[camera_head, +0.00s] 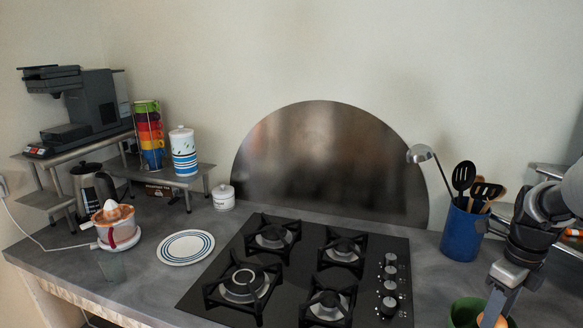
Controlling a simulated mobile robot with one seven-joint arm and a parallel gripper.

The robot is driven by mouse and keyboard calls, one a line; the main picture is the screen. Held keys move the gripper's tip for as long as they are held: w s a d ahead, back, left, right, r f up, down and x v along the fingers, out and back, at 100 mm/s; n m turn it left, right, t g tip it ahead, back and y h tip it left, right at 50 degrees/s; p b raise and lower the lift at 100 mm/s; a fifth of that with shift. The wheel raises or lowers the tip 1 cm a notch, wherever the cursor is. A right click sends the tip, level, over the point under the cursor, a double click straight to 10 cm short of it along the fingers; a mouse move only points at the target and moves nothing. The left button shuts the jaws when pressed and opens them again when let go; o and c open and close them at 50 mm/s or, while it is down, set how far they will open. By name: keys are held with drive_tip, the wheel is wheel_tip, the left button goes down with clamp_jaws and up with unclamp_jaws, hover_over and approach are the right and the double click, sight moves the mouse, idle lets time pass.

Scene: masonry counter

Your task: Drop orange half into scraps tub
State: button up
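A green tub (462,312), which seems to be the scraps tub, stands at the bottom right and is cut off by the picture's lower edge. My gripper (492,311) points down at the tub's right side, its fingertips at or over the rim. A small orange piece (501,322), likely the orange half, shows at the fingertips by the bottom edge. I cannot tell whether the fingers grip it or whether it lies in the tub. The finger gap is too small and cut off to judge.
A black gas hob (228,312) lies left of the tub. A blue utensil pot (462,232) with ladles stands behind it. An orange-topped citrus juicer (118,228), a glass (111,267) and a striped plate (186,247) are at the left.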

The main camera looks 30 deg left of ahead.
drive_tip(key=o, duration=1.2)
drive_tip(key=shift+c, duration=0.2)
drive_tip(key=shift+r, duration=0.1)
wheel_tip(320, 180, up, 17)
drive_tip(key=p, duration=0.2)
drive_tip(key=shift+r, duration=0.15)
